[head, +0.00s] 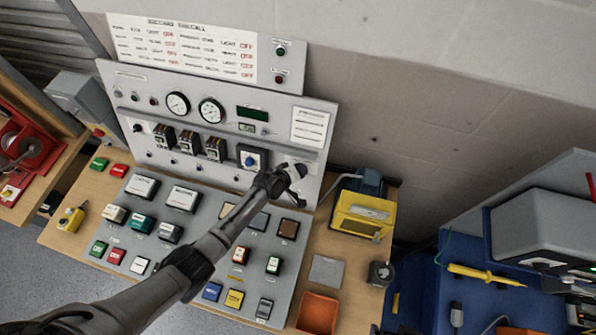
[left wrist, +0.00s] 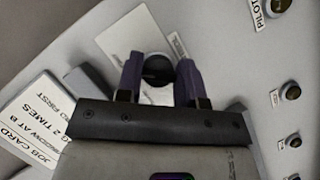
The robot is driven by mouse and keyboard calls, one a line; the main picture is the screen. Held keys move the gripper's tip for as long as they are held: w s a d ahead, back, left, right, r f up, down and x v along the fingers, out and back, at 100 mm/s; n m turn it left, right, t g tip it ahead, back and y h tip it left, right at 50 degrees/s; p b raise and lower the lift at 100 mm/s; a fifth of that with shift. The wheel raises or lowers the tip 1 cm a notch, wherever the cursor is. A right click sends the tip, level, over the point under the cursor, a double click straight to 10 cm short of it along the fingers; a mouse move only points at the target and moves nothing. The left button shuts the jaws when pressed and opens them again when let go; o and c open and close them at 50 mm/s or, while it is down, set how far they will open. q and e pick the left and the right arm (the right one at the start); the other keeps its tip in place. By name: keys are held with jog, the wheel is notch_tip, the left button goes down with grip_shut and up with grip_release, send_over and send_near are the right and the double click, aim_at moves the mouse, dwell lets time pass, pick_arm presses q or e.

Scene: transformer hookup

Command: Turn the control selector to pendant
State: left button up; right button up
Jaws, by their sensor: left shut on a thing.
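My left gripper (head: 290,178) reaches the right end of the upright grey control panel (head: 225,117). It also shows in the left wrist view (left wrist: 158,80), where its two purple fingers stand either side of a round black selector knob (left wrist: 158,68) and are shut on it. A pale label plate (left wrist: 135,45) lies behind the knob. Its lettering is hidden or too blurred to read, so I cannot tell the knob's setting. In the head view the gripper largely covers this knob. My right gripper is not in view.
A blue knob (head: 250,161) on a dark square plate is left of the gripper. A sloping desk (head: 186,225) with several coloured buttons lies under my left arm. A yellow box (head: 361,214) stands on the wooden bench to the right, with an orange tray (head: 317,313) in front.

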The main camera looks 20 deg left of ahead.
pick_arm(q)
jog(key=o, duration=0.9)
jog(key=shift+s+r, duration=0.1)
jog(key=shift+p+v, duration=0.4)
jog(key=shift+v, duration=6.35)
